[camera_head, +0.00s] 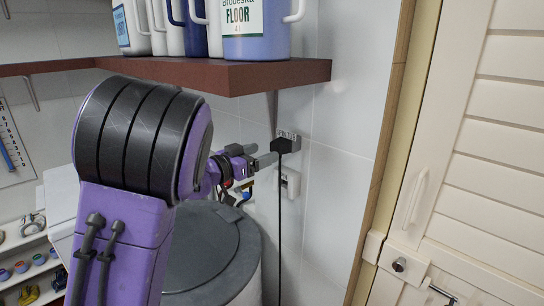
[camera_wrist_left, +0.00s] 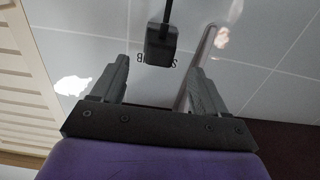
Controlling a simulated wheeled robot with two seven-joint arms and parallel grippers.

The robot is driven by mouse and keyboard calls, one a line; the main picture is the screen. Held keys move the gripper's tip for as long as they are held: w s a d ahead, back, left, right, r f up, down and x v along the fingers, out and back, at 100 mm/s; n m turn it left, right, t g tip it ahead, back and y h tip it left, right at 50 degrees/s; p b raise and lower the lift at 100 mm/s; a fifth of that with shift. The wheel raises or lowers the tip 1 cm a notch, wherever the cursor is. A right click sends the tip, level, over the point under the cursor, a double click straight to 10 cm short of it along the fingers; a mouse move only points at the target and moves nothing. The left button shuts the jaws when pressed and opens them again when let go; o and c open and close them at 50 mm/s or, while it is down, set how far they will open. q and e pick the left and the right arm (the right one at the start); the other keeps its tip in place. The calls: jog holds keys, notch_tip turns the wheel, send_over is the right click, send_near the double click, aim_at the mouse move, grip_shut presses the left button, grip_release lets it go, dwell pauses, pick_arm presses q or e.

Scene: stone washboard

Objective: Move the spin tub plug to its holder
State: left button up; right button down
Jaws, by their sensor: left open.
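The black spin tub plug (camera_head: 285,145) is at the wall, in front of a small grey labelled holder (camera_head: 291,135). Its dark cord hangs straight down. I cannot tell whether the plug is fully seated in the holder. My left gripper (camera_head: 264,154) is open just left of the plug, fingers pointing toward it. In the left wrist view the plug (camera_wrist_left: 158,46) lies beyond and between the spread fingertips (camera_wrist_left: 157,67), with no visible contact. Part of the holder's upside-down lettering shows beside it. My right gripper is not in view.
A white wall socket (camera_head: 290,183) sits below the holder. A grey-lidded tub (camera_head: 212,245) stands under my left arm. A red-brown shelf (camera_head: 285,75) with bottles overhangs above. A wooden door frame (camera_head: 388,130) and white louvred door (camera_head: 510,130) stand at right.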

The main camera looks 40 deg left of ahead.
pick_arm(q)
jog(key=s, duration=0.2)
jog(key=s+b, duration=0.1)
jog(key=s, duration=0.1)
jog(key=shift+s+a+r, duration=0.1)
jog(key=shift+s+a, duration=0.1)
jog(key=shift+s, duration=0.15)
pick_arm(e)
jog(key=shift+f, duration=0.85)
